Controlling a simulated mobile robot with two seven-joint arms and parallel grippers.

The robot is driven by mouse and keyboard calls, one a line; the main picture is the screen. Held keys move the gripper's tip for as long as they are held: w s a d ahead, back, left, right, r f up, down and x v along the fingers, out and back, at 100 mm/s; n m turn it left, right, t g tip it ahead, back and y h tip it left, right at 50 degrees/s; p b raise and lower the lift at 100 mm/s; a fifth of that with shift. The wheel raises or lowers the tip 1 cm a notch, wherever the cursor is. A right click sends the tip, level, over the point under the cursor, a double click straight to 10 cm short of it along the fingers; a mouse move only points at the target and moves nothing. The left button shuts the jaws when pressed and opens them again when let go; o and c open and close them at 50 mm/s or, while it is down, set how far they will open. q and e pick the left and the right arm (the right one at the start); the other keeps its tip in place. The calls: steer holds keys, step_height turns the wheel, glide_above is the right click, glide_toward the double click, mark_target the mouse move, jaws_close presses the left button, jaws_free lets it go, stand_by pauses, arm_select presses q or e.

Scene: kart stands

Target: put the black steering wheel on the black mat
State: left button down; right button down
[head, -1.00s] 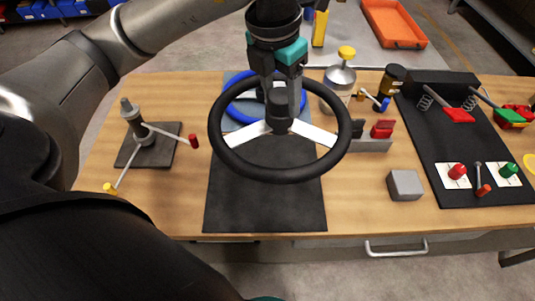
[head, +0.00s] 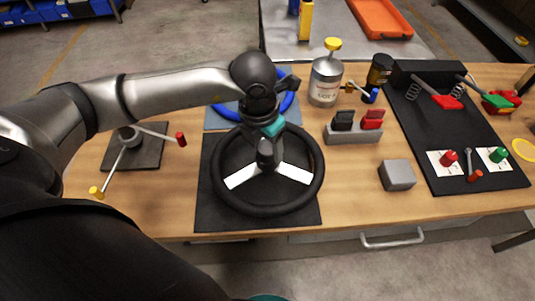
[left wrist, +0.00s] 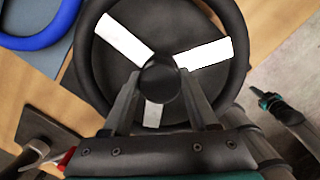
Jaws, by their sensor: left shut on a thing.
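The black steering wheel (head: 310,195) has white spokes and a black hub. In the head view it is over the black mat (head: 212,218), flat or nearly so, and covers much of it. Whether it touches the mat I cannot tell. My left gripper (head: 267,160) points down at the wheel's middle and is shut on the hub. The left wrist view shows the two fingers (left wrist: 162,95) on either side of the round hub, with the wheel (left wrist: 88,60) around them.
A blue wheel (head: 292,105) lies on a blue-grey mat (head: 208,112) behind. A stand with coloured-tipped arms (head: 150,158) is at left. A grey block (head: 397,175), a pedal board (head: 440,180), a canister (head: 325,82) and a grey holder (head: 352,136) are at right.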

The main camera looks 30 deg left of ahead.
arm_select(q)
steer(key=shift+f, duration=1.5)
steer(key=shift+f+b, duration=0.2)
steer(key=shift+b, duration=0.15)
steer(key=shift+c, duration=0.9)
jaws_free()
steer(key=shift+r, duration=0.1)
steer(key=r, duration=0.4)
steer(key=s+r+p, duration=0.1)
steer(key=r, duration=0.7)
steer(key=shift+s+a, duration=0.2)
steer(key=shift+s, duration=0.2)
